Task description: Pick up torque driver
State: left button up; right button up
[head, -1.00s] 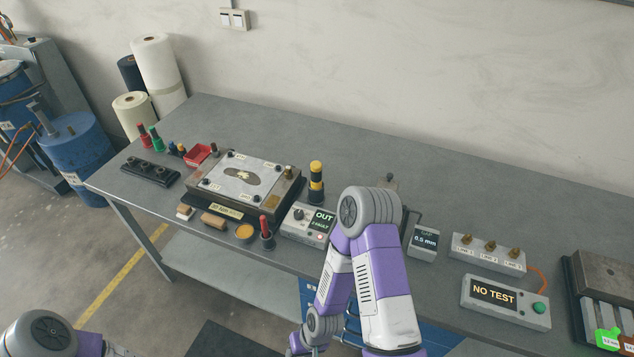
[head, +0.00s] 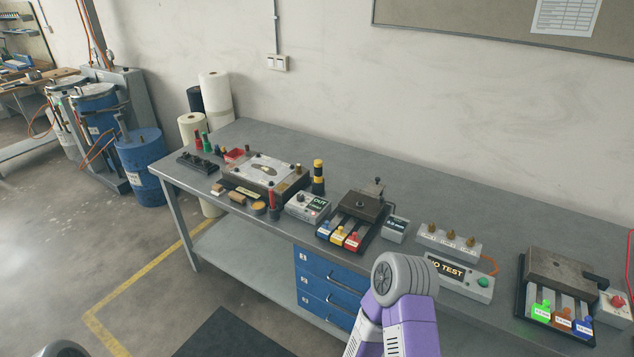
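I cannot tell for sure which tool is the torque driver. A red-handled tool (head: 272,200) stands upright at the bench's front edge, left of the OUT box. A red-handled tool (head: 198,140) and a green-handled tool (head: 206,143) stand upright at the bench's far left, by a black rack (head: 197,163). Neither gripper is in view. Only a purple and grey part of my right arm shows at the bottom, in front of the bench, and a sliver of my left arm at the bottom left edge.
The grey bench (head: 400,185) has a metal plate fixture (head: 265,172), the OUT box (head: 307,207), a dark block with coloured tags (head: 362,207), a NO TEST box (head: 460,277) and another tagged block (head: 562,273). Blue drawers (head: 328,282) sit below. Floor at left is open.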

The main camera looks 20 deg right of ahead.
aim_at(318, 164)
jog(key=u, duration=0.4)
jog(key=i, duration=1.75)
jog(key=z, duration=0.95)
